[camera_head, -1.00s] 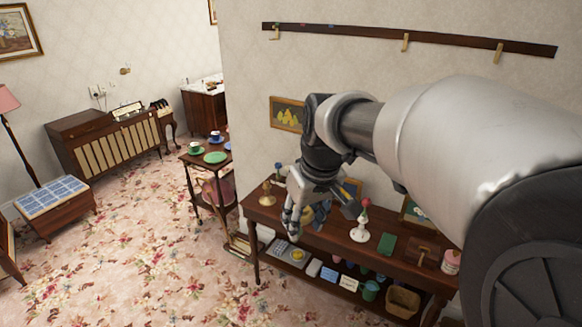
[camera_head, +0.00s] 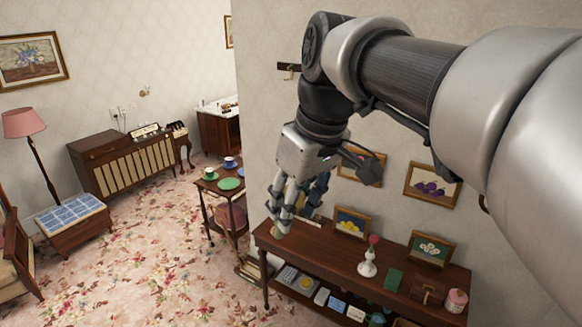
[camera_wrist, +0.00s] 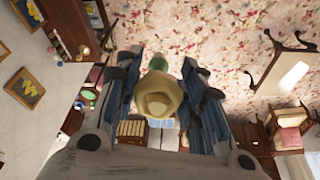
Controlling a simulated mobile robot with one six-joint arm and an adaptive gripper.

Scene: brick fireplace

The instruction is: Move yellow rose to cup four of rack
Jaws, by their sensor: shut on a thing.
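My gripper (camera_head: 286,212) is raised at the left end of the dark side table (camera_head: 320,252), with its fingers pointing down. In the wrist view, its two blue-grey fingers (camera_wrist: 160,92) are closed about a pale yellow rounded thing (camera_wrist: 159,97), which looks like the yellow rose, with a green part (camera_wrist: 157,63) beyond it. In the head view, the fingers mostly hide it. A white vase (camera_head: 368,268) with a red bloom stands on the table. I cannot make out the rack or its numbered cups.
A green box (camera_head: 393,280), a brown chest (camera_head: 427,293) and a pink jar (camera_head: 456,300) stand right of the vase. Framed pictures (camera_head: 431,250) stand behind. A small trolley (camera_head: 222,197) holds cups and plates. The flowered carpet (camera_head: 150,245) at left is open.

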